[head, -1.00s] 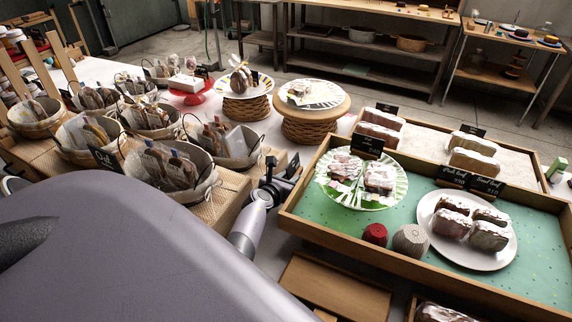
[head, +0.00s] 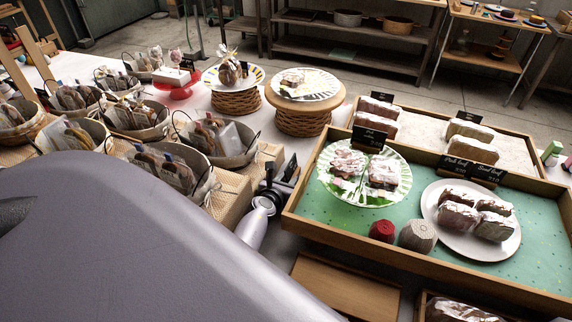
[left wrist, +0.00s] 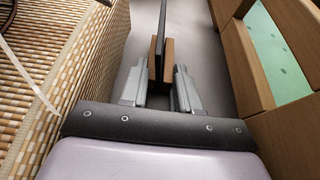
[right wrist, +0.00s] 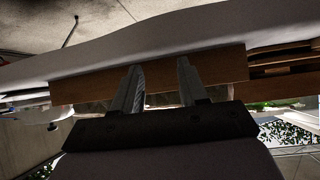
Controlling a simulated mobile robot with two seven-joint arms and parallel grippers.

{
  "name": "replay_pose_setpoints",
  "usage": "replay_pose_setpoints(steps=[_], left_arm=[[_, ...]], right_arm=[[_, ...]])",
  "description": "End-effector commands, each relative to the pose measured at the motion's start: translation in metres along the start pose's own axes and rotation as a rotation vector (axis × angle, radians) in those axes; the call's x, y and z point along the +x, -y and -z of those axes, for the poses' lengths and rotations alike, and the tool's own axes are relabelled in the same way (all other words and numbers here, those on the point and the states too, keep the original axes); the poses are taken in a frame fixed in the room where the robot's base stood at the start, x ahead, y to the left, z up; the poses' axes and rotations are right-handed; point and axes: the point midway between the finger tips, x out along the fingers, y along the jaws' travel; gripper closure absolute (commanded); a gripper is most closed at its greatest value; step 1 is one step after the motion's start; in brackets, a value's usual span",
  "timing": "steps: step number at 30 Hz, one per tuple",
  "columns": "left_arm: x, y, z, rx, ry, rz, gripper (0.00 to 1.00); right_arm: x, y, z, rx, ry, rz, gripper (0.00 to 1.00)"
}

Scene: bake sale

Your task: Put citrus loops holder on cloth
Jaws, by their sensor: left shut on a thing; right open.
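My left gripper (left wrist: 158,88) is shut on a small wooden sign holder (left wrist: 167,55) with a thin dark card, seen edge-on, so its lettering cannot be read. In the head view the left gripper (head: 272,194) is low between the woven baskets and the wooden tray, with the dark card (head: 290,168) just beyond it. A green dotted cloth (head: 318,205) lines the tray to the right. The pale grey table surface lies below the holder. My right gripper (right wrist: 158,88) is open and empty, facing a wooden edge (right wrist: 80,88); it is not in the head view.
Several baskets of bagged treats (head: 225,142) stand on woven risers at left. The tray's raised wooden rim (head: 365,248) is close on the right. A cake plate (head: 405,170) and loaf plate (head: 440,235) occupy the tray, with red (head: 382,231) and grey (head: 418,236) cups.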

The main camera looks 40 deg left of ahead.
Motion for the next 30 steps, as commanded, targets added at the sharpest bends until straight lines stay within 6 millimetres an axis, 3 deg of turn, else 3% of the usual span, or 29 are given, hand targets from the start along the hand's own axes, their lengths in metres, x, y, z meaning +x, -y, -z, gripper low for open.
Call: replay_pose_setpoints(steps=[9,10,12,30], left_arm=[[0.0015,0.0001,0.0037,0.000,0.000,0.000,0.98],[0.0015,0.0002,0.0037,-0.001,0.000,0.000,0.66],[0.0011,0.0002,0.0028,-0.001,0.000,0.000,0.44],[0.0020,-0.0051,-0.0032,0.001,0.000,0.002,0.44]], right_arm=[[0.0018,-0.0002,-0.0026,0.000,0.000,0.000,0.57],[0.0017,-0.0002,-0.0026,0.000,0.000,0.000,0.57],[0.0012,-0.0002,-0.0019,0.000,0.001,0.000,0.57],[-0.0001,-0.0001,-0.0001,0.000,0.000,0.000,0.57]])
